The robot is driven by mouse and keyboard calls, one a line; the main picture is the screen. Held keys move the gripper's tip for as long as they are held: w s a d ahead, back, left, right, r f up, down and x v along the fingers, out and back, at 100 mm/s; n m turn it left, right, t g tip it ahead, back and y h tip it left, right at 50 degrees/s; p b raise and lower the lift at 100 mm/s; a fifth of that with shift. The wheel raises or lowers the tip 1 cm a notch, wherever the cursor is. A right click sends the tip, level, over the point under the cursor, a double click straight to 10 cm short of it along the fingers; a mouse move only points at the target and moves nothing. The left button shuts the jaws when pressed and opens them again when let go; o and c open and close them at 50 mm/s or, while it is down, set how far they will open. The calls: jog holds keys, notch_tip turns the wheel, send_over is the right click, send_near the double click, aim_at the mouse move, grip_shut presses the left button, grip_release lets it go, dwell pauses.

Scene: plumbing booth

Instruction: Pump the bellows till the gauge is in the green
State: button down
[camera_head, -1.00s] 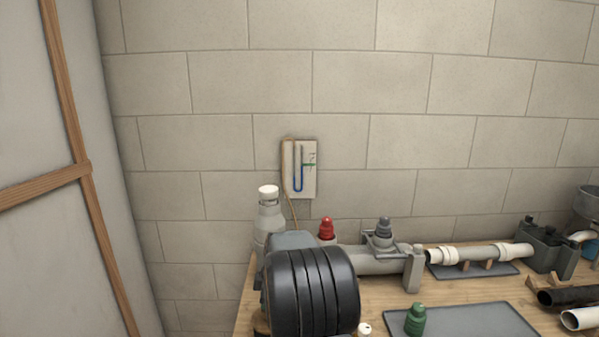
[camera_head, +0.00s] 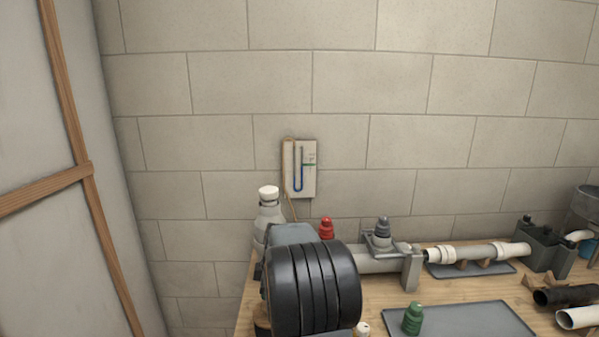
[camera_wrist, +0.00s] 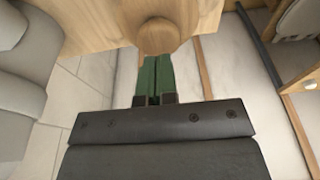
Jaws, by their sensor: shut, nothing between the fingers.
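The gauge (camera_head: 300,168) is a pale board on the block wall with a U-shaped tube, blue liquid low in it and a green mark at its right. The exact liquid level is too small to read. In the wrist view my gripper (camera_wrist: 154,80) has its green fingers shut together with nothing between them. Their tips are at or very near a rounded wooden knob (camera_wrist: 165,37) under a wooden board (camera_wrist: 95,22), perhaps part of the bellows; contact is unclear. In the head view my dark arm hides the gripper and most of that area.
On the bench stand a grey bottle-like fitting (camera_head: 268,215), a red cap (camera_head: 326,228), a grey pipe assembly (camera_head: 372,262) and a green cap (camera_head: 412,319) on a dark tray (camera_head: 470,320). White and black pipes lie to the right. A panel wall (camera_head: 50,250) is at left.

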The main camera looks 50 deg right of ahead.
jog(key=shift+f, duration=0.15)
jog(key=shift+f+b, duration=1.7)
jog(key=shift+f, duration=0.3)
jog(key=shift+r+p, duration=1.5)
jog(key=shift+r, duration=0.6)
jog(key=shift+a+r, duration=0.2)
jog(key=s+a+r+m+t+p, duration=0.1)
jog(key=s+a+r+m, duration=0.3)
jog(key=a, duration=0.6)
jog(key=s+a+r+m+t+h+p, duration=0.1)
jog(key=s+a+r+m+p, duration=0.3)
jog(key=s+a, duration=0.4)
jog(key=a+r+m, duration=0.1)
jog(key=a, duration=0.1)
jog(key=shift+s+a+r+h, duration=0.15)
jog(key=shift+a+r+h, duration=0.15)
jog(key=shift+a+r, duration=0.1)
